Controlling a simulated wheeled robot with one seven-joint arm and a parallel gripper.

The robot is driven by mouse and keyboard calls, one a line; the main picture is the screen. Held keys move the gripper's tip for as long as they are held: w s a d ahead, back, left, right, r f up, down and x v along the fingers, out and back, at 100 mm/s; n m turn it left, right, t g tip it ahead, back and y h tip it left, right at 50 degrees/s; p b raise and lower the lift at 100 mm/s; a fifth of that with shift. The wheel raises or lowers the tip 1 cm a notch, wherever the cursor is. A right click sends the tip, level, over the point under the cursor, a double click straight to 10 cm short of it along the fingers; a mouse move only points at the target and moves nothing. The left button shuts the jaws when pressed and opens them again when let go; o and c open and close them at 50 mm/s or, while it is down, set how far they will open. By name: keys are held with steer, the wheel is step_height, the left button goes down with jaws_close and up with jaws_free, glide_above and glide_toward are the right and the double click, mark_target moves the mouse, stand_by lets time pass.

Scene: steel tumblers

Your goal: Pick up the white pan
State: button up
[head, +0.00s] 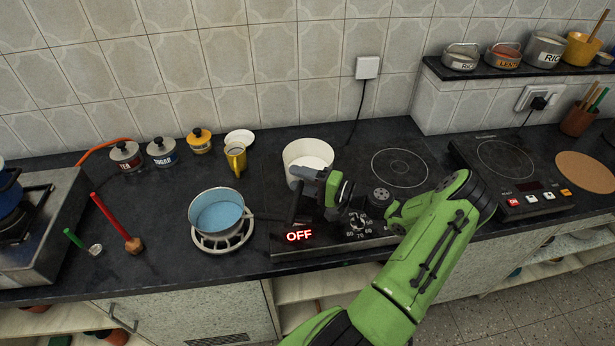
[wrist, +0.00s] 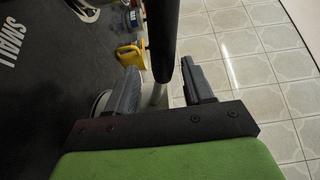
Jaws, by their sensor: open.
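The white pan (head: 308,153) stands on the left hotplate, its deep white wall and open top in sight in the head view. My gripper (head: 308,198) is in front of the pan at its near side and covers part of it. In the wrist view my gripper (wrist: 163,88) is open, its two grey fingers apart. A dark bar, which looks like the pan's handle (wrist: 161,40), runs between the fingers and ends in a pale part. I cannot tell whether either finger touches it.
A light blue pan (head: 218,212) sits on a white ring stand to the left. A yellow mug (head: 236,160), white saucer (head: 239,137) and lidded jars (head: 161,153) stand behind it. A second hotplate (head: 507,165) is at right. The tiled wall rises behind.

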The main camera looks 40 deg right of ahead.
steer(key=shift+x, duration=0.75)
steer(key=shift+s, duration=0.1)
steer(key=shift+c, duration=0.5)
jaws_close()
steer(key=shift+r, duration=0.15)
